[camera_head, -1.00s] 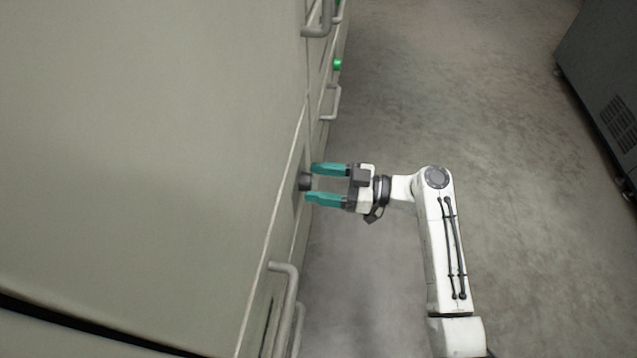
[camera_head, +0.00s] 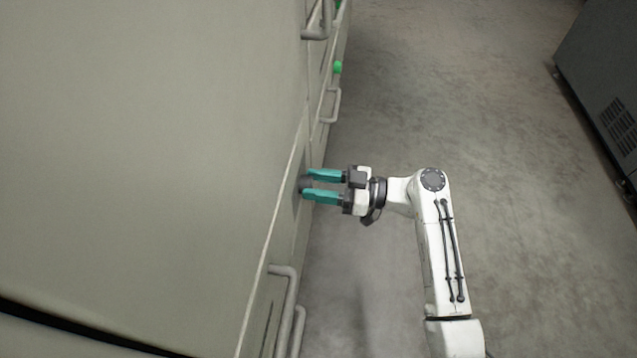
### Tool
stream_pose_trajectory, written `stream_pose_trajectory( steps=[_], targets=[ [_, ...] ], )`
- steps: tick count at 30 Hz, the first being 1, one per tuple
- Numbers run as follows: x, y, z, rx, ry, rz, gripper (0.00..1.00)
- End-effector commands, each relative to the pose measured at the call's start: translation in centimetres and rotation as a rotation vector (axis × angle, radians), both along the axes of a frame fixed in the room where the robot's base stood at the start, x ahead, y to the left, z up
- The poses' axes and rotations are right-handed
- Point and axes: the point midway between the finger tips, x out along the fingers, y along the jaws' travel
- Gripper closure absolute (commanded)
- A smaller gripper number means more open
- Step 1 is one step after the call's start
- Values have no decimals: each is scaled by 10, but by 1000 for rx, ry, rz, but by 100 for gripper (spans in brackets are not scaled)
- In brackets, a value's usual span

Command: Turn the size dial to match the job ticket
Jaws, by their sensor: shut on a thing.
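The size dial (camera_head: 304,183) is a small dark round knob on the side face of the large grey-beige machine (camera_head: 150,150), left of centre. My gripper (camera_head: 309,185) has teal fingers and comes at the knob from the right. Its fingers are shut on the dial, one on the far side and one on the near side. The fingers partly cover the dial, and its markings cannot be seen. No job ticket shows in this view.
Grey bar handles stick out from the machine's side, one near the bottom (camera_head: 285,290) and one further back (camera_head: 331,106). A green button (camera_head: 338,67) sits beyond. A dark grey cabinet (camera_head: 605,85) stands at the upper right. The concrete floor (camera_head: 450,110) between is clear.

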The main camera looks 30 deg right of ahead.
Motion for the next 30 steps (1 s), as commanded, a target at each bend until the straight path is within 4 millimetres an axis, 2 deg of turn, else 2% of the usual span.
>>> stream_pose_trajectory(
  steps=[8,14,30],
  targets=[
    [0,0,1,22,31,0,88],
    [0,0,2,83,116,0,88],
    [2,-2,2,359,496,-1,88]
  ],
)
